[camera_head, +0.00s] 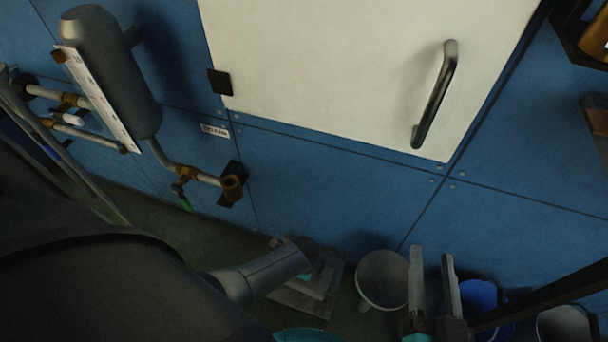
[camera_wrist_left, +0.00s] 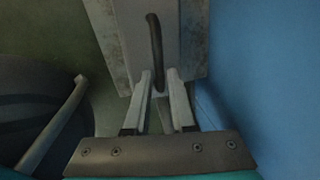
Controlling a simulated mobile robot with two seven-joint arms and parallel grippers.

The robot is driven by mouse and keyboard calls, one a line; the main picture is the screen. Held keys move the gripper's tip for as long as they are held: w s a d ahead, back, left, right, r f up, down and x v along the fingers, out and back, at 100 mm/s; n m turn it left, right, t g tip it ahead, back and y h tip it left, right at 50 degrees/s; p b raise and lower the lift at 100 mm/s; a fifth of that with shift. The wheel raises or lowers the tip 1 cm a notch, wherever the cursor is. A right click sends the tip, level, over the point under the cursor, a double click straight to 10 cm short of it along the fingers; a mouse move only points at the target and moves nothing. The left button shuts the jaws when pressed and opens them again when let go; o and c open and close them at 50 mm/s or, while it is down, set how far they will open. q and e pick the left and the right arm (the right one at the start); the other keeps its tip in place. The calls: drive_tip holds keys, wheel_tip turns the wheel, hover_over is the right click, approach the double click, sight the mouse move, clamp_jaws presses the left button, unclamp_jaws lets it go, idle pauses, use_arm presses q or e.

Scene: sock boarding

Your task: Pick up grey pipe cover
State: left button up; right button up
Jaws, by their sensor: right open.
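A grey block-like piece with a dark bar handle (camera_wrist_left: 155,45) fills the upper middle of the left wrist view; it may be the pipe cover. My left gripper (camera_wrist_left: 159,75) has a fingertip on each side of the lower handle; whether they press on it I cannot tell. In the head view a grey slab-like piece (camera_head: 300,300) lies on the floor by the wall, partly hidden by my left arm. A large grey cylinder (camera_head: 108,75) is mounted on the wall pipes at upper left. My right gripper (camera_head: 432,255) is open, pointing up, with nothing between its fingers.
A grey bucket (camera_head: 383,278) stands left of my right gripper. A blue bucket (camera_head: 482,297) and a pale bucket (camera_head: 565,325) are to its right. The blue wall (camera_head: 330,185) carries a white panel (camera_head: 330,60) with a handle. Pipes with brass fittings (camera_head: 232,187) stick out at left.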

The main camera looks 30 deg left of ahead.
use_arm(q)
clamp_jaws()
idle(1.0)
